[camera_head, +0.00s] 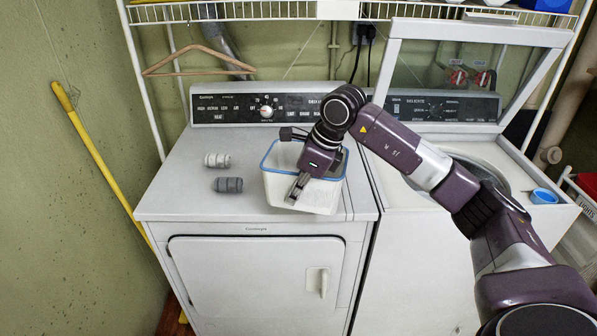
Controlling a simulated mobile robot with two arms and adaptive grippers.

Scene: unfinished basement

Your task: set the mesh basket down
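The mesh basket (318,198) is a white, box-shaped container with a blue rim. It is at the front right of the white dryer's top (180,196), close to the front edge. It looks upright; I cannot tell whether its base fully touches the dryer. My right gripper (298,187) reaches down over the basket at its front rim. A grey finger shows against the outside of the front wall, and the gripper looks closed on that wall. The other finger is largely hidden. My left gripper is not in view.
Two grey cylindrical pieces, one lighter (217,160) and one darker (228,185), lie left of the basket. The open-lidded washer (400,215) stands at the right, with a blue cup (544,196) on it. A wire shelf (240,11) and hanger (200,62) are above.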

